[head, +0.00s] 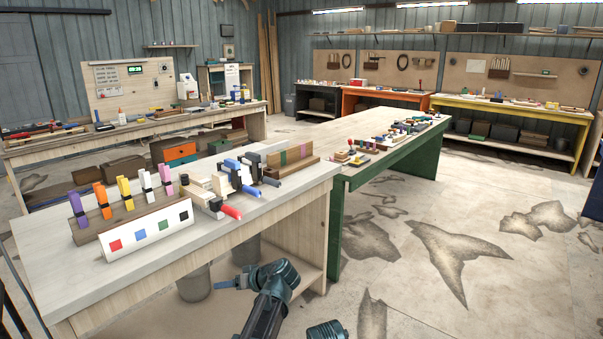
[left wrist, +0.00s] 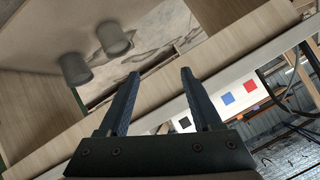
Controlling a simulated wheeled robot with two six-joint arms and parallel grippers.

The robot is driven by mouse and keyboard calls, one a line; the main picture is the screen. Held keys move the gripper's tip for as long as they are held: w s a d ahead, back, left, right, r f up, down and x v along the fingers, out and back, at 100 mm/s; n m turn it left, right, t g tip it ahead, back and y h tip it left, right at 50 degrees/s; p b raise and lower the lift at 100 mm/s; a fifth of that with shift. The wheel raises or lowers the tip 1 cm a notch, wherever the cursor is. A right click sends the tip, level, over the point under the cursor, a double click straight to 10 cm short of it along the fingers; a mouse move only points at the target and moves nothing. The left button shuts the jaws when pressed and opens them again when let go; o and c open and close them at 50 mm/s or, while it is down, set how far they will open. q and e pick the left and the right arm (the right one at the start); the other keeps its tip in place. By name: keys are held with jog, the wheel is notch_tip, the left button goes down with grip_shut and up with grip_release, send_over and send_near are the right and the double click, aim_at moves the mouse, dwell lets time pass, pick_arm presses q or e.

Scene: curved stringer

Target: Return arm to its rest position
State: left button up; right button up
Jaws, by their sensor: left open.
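My left gripper (head: 222,284) is in the head view at the bottom, beside the front edge of the near workbench (head: 215,240) and below its top. Its blue-grey fingers point left, and my dark arm link comes up from the bottom edge. In the left wrist view the two fingers of my left gripper (left wrist: 160,73) are spread apart, with nothing between them. The workbench's pale wooden edge (left wrist: 245,62) lies beyond the fingertips. My right gripper is not in view; only a dark rounded part, probably of my arm, shows at the bottom.
A white panel with coloured squares (head: 150,236) and a rack of coloured clamps (head: 120,205) stand on the near bench. Grey cylinders (head: 194,285) stand under it. A green-legged table (head: 395,152) adjoins it. The floor (head: 440,250) at right is clear.

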pick_arm(q)
jog(key=s+d+f+m+g+h, duration=0.25)
jog(key=s+f+h, duration=0.25)
jog(key=s, duration=0.6)
jog(key=s+d+f+m+g+h, duration=0.25)
jog(key=s+f+m+h, duration=0.2)
jog(key=s, duration=0.65)
jog(key=s+d+m, duration=0.3)
jog(key=s+d, duration=0.2)
jog(key=d, duration=0.7)
notch_tip(320, 180, up, 12)
jog(key=p, duration=1.3)
jog(key=shift+a+r+g, duration=0.2)
jog(key=shift+a+g, duration=0.1)
jog(key=shift+a, duration=0.05)
jog(key=shift+y, duration=0.25)
